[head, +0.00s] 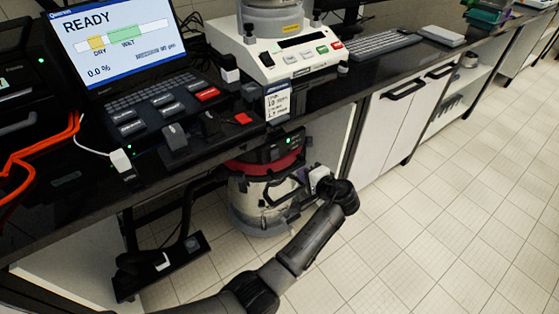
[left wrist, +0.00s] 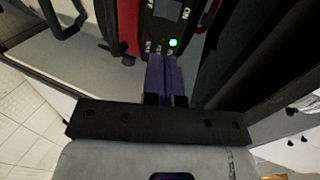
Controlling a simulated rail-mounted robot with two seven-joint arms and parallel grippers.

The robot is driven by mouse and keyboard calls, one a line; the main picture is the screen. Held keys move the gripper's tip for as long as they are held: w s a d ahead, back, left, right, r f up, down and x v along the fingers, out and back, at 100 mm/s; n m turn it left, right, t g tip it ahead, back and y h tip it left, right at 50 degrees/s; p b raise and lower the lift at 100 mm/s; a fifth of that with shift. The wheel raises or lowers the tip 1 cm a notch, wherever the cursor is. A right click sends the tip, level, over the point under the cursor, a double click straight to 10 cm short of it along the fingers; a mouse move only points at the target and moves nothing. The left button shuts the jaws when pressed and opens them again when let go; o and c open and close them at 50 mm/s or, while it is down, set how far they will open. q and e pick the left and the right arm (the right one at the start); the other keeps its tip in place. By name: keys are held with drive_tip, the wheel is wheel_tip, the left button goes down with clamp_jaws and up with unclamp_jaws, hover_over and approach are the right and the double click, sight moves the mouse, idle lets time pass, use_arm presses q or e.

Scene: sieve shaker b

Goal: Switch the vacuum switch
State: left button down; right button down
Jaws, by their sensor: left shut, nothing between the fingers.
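In the left wrist view the panel (left wrist: 157,22) carries white lettering that includes ON, and the lit green light is just above my fingers. My right gripper is not in view.
The black bench top (head: 330,92) overhangs the vacuum. On it are a screen reading READY (head: 115,42), a control keypad and a white sieve shaker base (head: 290,55). White cabinets (head: 400,118) are to the right. Tiled floor (head: 440,210) is open there.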

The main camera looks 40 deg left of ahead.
sight(275, 157)
use_arm(q)
drive_tip(key=b+x, duration=0.6)
drive_tip(key=x, duration=0.6)
drive_tip(key=shift+w+a+f+b, duration=0.1)
drive_tip(key=shift+a+f+b, duration=0.15)
drive_tip(key=shift+b, duration=0.15)
drive_tip(key=shift+w+a+f+b, duration=0.1)
drive_tip(key=shift+w+a+b, duration=0.2)
drive_tip(key=shift+a, duration=0.35)
drive_tip(key=shift+s+a, duration=0.1)
drive_tip(key=shift+s, duration=0.05)
drive_tip(key=shift+s+a+p, duration=0.1)
drive_tip(key=shift+a+p, duration=0.2)
drive_tip(key=shift+w+d+f, duration=0.1)
drive_tip(key=shift+w+d, duration=0.1)
drive_tip(key=shift+d, duration=0.2)
drive_tip(key=shift+a, duration=0.1)
